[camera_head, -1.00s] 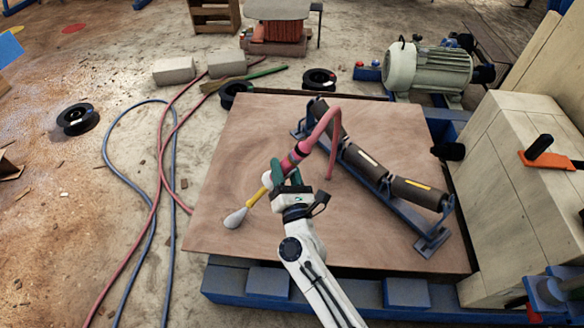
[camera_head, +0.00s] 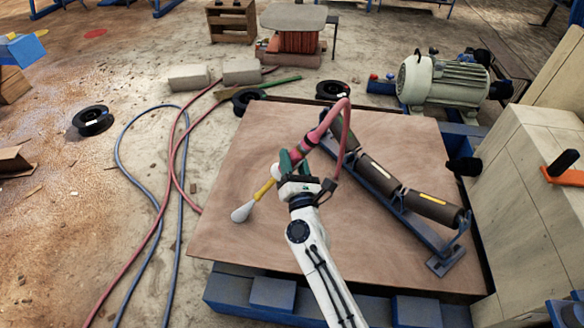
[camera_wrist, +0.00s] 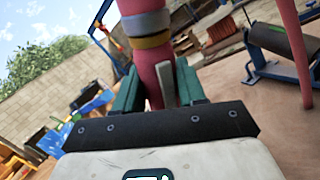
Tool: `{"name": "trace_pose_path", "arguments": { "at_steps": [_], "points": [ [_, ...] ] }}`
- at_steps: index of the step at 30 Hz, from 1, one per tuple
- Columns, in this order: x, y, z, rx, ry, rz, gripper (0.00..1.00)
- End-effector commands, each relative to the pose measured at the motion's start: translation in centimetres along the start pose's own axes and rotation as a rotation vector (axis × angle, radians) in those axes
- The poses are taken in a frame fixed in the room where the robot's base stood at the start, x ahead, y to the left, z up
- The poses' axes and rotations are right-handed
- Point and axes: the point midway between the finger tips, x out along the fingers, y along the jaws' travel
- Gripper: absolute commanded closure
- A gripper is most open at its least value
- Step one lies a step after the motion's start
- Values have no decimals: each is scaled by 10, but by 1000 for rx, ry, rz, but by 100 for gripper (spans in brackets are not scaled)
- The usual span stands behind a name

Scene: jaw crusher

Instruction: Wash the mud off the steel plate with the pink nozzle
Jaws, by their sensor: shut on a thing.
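My gripper (camera_head: 292,163) has green fingers and is shut on the pink nozzle (camera_head: 318,134), above the middle of the plate. In the wrist view the nozzle (camera_wrist: 150,48) stands between the fingers (camera_wrist: 158,85), with grey and yellow bands. A pink hose (camera_head: 345,125) arches from its upper end and hangs down. On the other side, a yellow stem (camera_head: 264,189) with a pale bulb (camera_head: 242,212) points down left; I cannot tell whether it touches the plate. The large plate (camera_head: 225,235) is brown and streaked all over. No water shows.
A dark roller on a blue frame (camera_head: 405,215) lies across the plate's right part. A pale block wall (camera_head: 525,185) stands at right, a motor (camera_head: 440,80) behind. Red and blue hoses (camera_head: 120,150) lie on the floor at left, with a black spool (camera_head: 93,120).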

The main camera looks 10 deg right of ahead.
Motion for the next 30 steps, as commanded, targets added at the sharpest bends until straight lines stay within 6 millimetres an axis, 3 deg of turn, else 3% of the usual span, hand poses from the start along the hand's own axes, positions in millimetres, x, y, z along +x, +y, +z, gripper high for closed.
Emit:
{"name": "trace_pose_path", "arguments": {
  "at_steps": [21, 30],
  "points": [
    [41, -17, 0, 0, -4, -1, 99],
    [47, -19, 1, 0, -2, 1, 99]
  ]
}}
